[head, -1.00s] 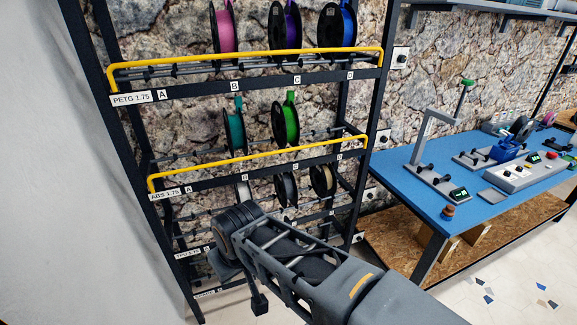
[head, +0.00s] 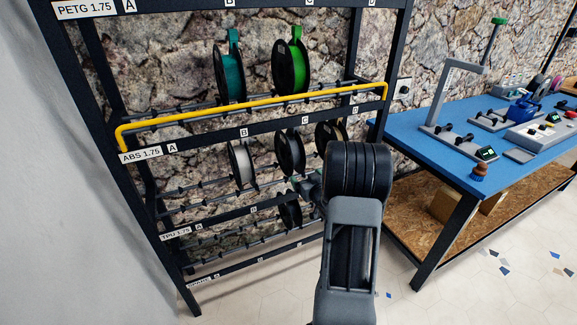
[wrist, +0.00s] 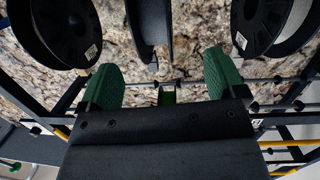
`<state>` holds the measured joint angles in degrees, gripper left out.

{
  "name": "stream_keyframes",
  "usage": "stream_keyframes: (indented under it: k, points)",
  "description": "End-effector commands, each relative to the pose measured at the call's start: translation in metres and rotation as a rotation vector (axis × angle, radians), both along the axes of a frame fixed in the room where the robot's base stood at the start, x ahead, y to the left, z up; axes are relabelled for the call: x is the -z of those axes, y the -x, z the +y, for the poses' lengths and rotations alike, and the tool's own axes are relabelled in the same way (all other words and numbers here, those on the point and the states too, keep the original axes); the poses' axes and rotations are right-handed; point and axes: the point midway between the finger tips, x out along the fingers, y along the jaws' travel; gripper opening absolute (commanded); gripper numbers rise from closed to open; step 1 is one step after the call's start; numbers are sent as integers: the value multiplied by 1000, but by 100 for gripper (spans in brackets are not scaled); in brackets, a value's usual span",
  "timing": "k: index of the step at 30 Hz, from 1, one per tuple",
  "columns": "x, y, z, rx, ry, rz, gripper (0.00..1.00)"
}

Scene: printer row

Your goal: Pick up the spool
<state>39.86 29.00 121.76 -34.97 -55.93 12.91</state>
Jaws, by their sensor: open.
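The spools stand in a black rack. In the head view, the middle tier holds a teal spool (head: 230,75) and a green spool (head: 291,68). The tier below holds a pale spool (head: 241,163), a black-flanged spool (head: 289,152) and a third spool partly behind my arm. In the wrist view, my gripper (wrist: 160,82) is open and empty, its green fingers spread apart. A dark spool (wrist: 153,30), seen nearly edge-on, is beyond the gap between the fingers, apart from both. Which spool is meant cannot be told.
A yellow bar (head: 255,110) runs along the rack's middle tier. A darker spool (head: 290,212) sits low in the rack. In the wrist view, spools flank the gripper at left (wrist: 62,28) and right (wrist: 268,25). A blue workbench (head: 430,150) stands at right.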

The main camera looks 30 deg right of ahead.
Motion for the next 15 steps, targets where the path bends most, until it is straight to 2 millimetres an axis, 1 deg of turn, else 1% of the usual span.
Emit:
stream_keyframes:
  k: [1, 4, 6, 8, 11, 15]
  points:
    - [23, 3, -8, -7, -10, -34, 89]
    - [38, 9, -16, -31, -22, -101, 89]
    - [45, 10, -20, -41, -29, -133, 89]
    - [48, 7, -22, -49, -33, -151, 89]
    - [50, -6, -25, -55, -34, -166, 89]
    - [49, -32, -27, -57, -35, -168, 89]
